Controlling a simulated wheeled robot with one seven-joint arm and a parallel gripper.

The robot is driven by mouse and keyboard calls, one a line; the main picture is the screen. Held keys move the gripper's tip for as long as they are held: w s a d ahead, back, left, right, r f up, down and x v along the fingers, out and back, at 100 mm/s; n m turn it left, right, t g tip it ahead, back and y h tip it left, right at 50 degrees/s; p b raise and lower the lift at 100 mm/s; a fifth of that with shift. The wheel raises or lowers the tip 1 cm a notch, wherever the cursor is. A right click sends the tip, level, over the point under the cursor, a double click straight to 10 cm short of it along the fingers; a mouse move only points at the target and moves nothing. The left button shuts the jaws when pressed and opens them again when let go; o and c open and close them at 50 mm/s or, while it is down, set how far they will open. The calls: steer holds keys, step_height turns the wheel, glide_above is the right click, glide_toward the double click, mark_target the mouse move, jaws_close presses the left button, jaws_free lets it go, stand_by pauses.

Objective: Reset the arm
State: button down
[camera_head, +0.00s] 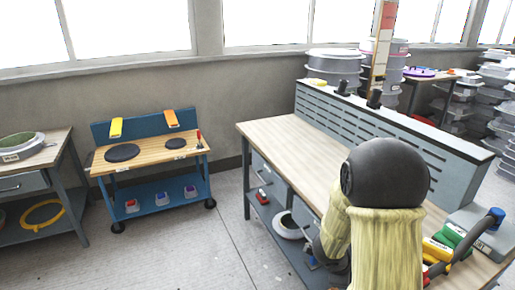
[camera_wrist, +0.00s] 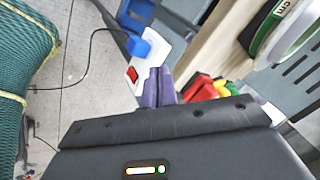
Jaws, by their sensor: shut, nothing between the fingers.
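My gripper (camera_wrist: 159,84) shows in the wrist view, its two dark purple fingers pressed together with nothing between them. It points at a white power strip (camera_wrist: 150,58) with a red switch and a blue plug, beside the bench edge. I cannot tell whether the fingertips touch the strip. In the head view my arm, with its black joint and pale yellow sleeve, stands in front of the wooden workbench (camera_head: 285,131) and hides part of it. The gripper cannot be made out there.
Red, yellow and green items (camera_head: 440,246) lie on the bench's near right end. A grey slotted panel (camera_head: 385,118) runs along its back. A blue cart (camera_head: 150,147) stands left, with open floor (camera_head: 180,255) before it. A black cable (camera_wrist: 88,60) hangs in the wrist view.

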steer(key=s+a+r+n+t+y+p, duration=0.1)
steer(key=a+r+n+t+y+p, duration=0.1)
steer(key=a+r+n+y, duration=0.55)
steer(key=s+a+r+n+g+h, duration=0.1)
steer(key=s+n, duration=0.4)
steer(key=n, duration=0.2)
steer(key=s+a+r+n+g+h, duration=0.1)
steer(key=s+a+r+n, duration=0.1)
steer(key=s+n, duration=0.3)
steer(key=n+p, duration=0.1)
steer(key=n, duration=0.2)
steer(key=shift+s+r+g, duration=0.3)
steer(key=shift+s, duration=0.05)
